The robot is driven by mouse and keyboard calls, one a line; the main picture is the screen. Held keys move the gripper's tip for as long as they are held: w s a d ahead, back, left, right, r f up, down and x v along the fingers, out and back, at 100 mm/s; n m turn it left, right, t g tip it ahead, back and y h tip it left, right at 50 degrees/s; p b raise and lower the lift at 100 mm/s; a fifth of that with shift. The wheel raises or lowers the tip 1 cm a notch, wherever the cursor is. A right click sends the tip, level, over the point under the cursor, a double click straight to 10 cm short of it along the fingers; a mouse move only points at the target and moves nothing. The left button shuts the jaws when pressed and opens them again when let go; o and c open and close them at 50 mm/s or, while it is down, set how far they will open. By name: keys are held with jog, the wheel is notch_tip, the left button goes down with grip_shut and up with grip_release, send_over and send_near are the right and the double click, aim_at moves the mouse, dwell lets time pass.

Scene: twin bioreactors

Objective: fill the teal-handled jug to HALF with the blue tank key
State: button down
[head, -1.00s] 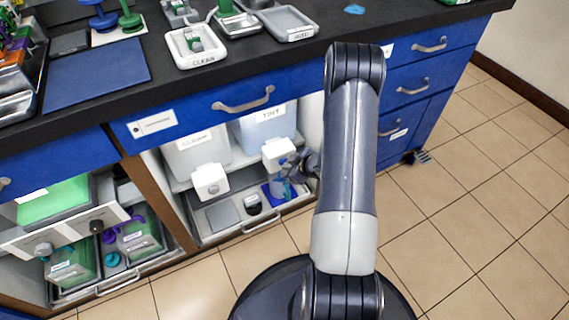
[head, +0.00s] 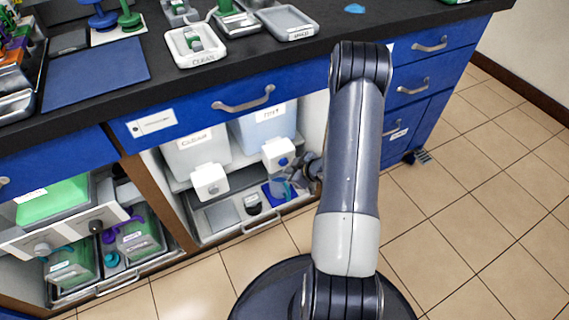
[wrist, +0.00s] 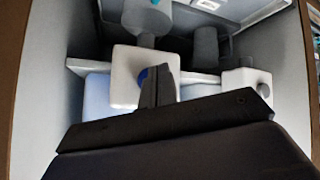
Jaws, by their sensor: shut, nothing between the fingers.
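The tint tank (head: 266,128) stands in the open cabinet bay. Its white tap block (head: 276,153) carries the blue key (head: 284,161). The key also shows in the wrist view (wrist: 142,76), partly behind my fingers. The jug (head: 280,188) stands under this tap on a blue mat (head: 291,194); its liquid level is too small to read. In the wrist view the jug (wrist: 148,18) shows a bit of teal at the top edge. My gripper (wrist: 157,84) is shut and empty, just in front of the key; whether it touches is unclear. It is small in the head view (head: 302,167).
The clear-labelled tank (head: 200,152) with its own white tap block (head: 210,182) stands left of the tint tank. A dark-capped container (head: 253,204) sits left of the jug. The counter drawer (head: 235,103) overhangs the bay. The tiled floor (head: 460,230) at the right is free.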

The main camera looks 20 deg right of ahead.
jog(key=s, duration=0.5)
jog(key=shift+d+b, duration=0.1)
jog(key=shift+b, duration=0.3)
jog(key=shift+w, duration=0.1)
jog(key=s+b, duration=0.1)
jog(key=s, duration=0.3)
dwell(0.5)
jog(key=shift+w, duration=0.1)
